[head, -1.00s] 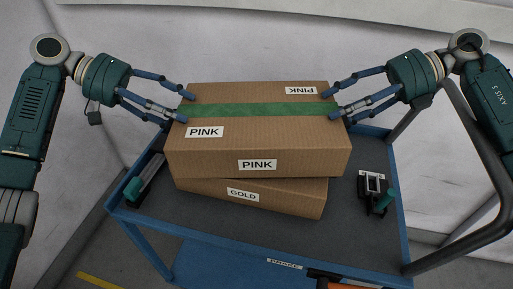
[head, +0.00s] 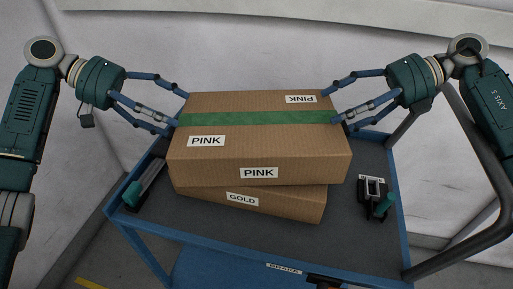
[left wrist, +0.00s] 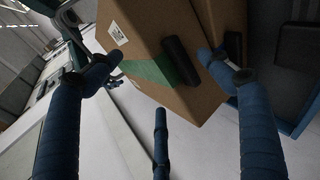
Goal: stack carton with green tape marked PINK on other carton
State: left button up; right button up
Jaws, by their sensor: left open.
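The carton with green tape marked PINK (head: 260,147) lies on top of the carton marked GOLD (head: 285,204), turned slightly relative to it. The GOLD carton shows only below its front side. My left gripper (head: 181,112) is open at the left end of the PINK carton, its fingers spread. The left wrist view shows the PINK carton's end with green tape (left wrist: 155,72) and a black bar between the spread fingers (left wrist: 160,75). My right gripper (head: 330,107) has its fingers spread at the right end. Whether fingertips touch the carton is unclear.
Both cartons stand on a blue-framed cart with a dark top (head: 240,232). A small black device with a teal part (head: 374,196) lies to the right, and a teal-ended tool (head: 140,185) to the left. A dark rail (head: 480,225) runs along the right.

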jog(key=shift+s+a+f, duration=0.1)
jog(key=shift+a+f, duration=0.1)
jog(key=shift+f, duration=0.25)
jog(key=shift+s+a+f, duration=0.1)
jog(key=shift+a+f, duration=0.1)
jog(key=shift+f, duration=0.2)
jog(key=shift+d, duration=0.1)
pick_arm(q)
jog(key=v, duration=0.6)
pick_arm(e)
jog(key=r+v, duration=0.1)
jog(key=v, duration=0.8)
jog(key=shift+w, duration=0.2)
jog(key=shift+r, duration=0.1)
pick_arm(q)
jog(key=a+p, duration=0.7)
pick_arm(e)
notch_tip(320, 180, up, 7)
